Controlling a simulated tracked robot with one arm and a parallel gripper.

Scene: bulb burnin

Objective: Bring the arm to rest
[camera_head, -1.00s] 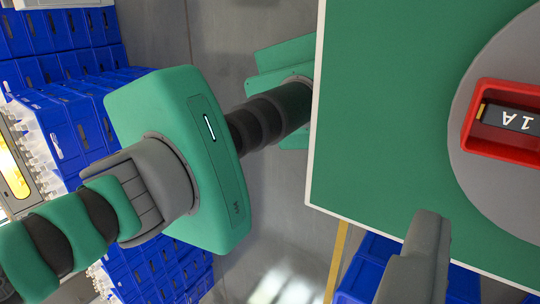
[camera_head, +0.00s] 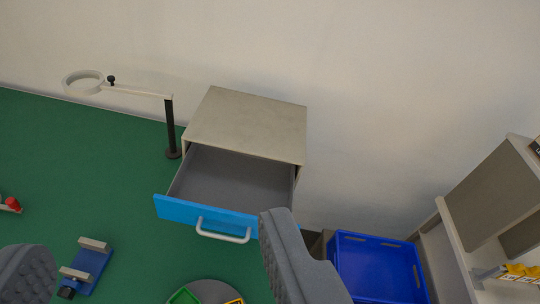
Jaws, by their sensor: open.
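My gripper (camera_head: 165,272) shows at the bottom of the view as two grey padded fingers set wide apart. It is open, and nothing is between the fingers. The fingers are above the green worktop (camera_head: 90,165). The right finger overlaps the front right corner of an open drawer in the picture. The rest of my arm is out of view.
A grey cabinet (camera_head: 248,122) has its empty, blue-fronted drawer (camera_head: 180,210) pulled out. A ring lamp on a post (camera_head: 171,130) stands left of it. A blue vise-like fixture (camera_head: 88,268), a round grey plate (camera_head: 212,290), a blue crate (camera_head: 378,268) and shelving (camera_head: 490,205) are nearby.

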